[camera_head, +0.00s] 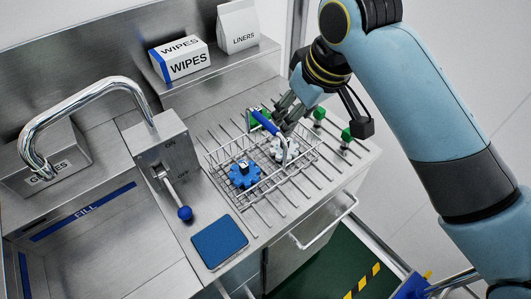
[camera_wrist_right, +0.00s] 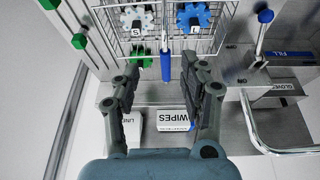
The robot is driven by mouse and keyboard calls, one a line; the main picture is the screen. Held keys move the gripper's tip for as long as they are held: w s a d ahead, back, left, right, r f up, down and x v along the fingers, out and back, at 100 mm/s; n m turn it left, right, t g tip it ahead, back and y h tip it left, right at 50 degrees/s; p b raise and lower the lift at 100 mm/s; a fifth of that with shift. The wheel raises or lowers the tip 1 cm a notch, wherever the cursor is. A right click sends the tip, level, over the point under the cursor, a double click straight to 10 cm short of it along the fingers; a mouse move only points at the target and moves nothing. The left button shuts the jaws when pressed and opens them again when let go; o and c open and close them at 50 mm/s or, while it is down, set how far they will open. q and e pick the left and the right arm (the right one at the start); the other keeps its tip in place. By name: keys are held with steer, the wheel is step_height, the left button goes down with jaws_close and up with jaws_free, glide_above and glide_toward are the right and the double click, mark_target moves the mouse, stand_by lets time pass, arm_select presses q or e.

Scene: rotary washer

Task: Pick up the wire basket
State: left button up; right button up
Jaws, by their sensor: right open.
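The wire basket (camera_head: 240,192) stands on metal rods on the steel counter. A blue gear (camera_head: 243,174), a pale gear (camera_head: 284,150) and a green part (camera_head: 258,117) show in or by it. Its raised handle has a blue grip (camera_head: 265,123). My right gripper (camera_head: 285,115) is at the handle, open. In the right wrist view the blue grip (camera_wrist_right: 166,66) lies between the open fingertips (camera_wrist_right: 161,66), with a gap on each side; the basket (camera_wrist_right: 215,38) is beyond. My left gripper is not in view.
A faucet (camera_head: 88,90) and a lever with a blue knob (camera_head: 185,213) stand left of the basket. Boxes of wipes (camera_head: 182,62) and liners (camera_head: 238,25) sit on the back shelf. A blue pad (camera_head: 219,243) lies in front; green-knobbed posts (camera_head: 346,134) stand at right.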

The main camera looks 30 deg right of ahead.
glide_toward(266, 121)
steer(key=shift+w+d+f, duration=0.15)
steer(key=shift+w+f, duration=0.25)
steer(key=x, duration=0.3)
steer(key=shift+w+f, duration=0.15)
steer(key=shift+f, duration=0.2)
steer(key=shift+p+x, duration=0.9)
steer(key=shift+x, duration=2.3)
steer(key=shift+s, duration=0.25)
jaws_close()
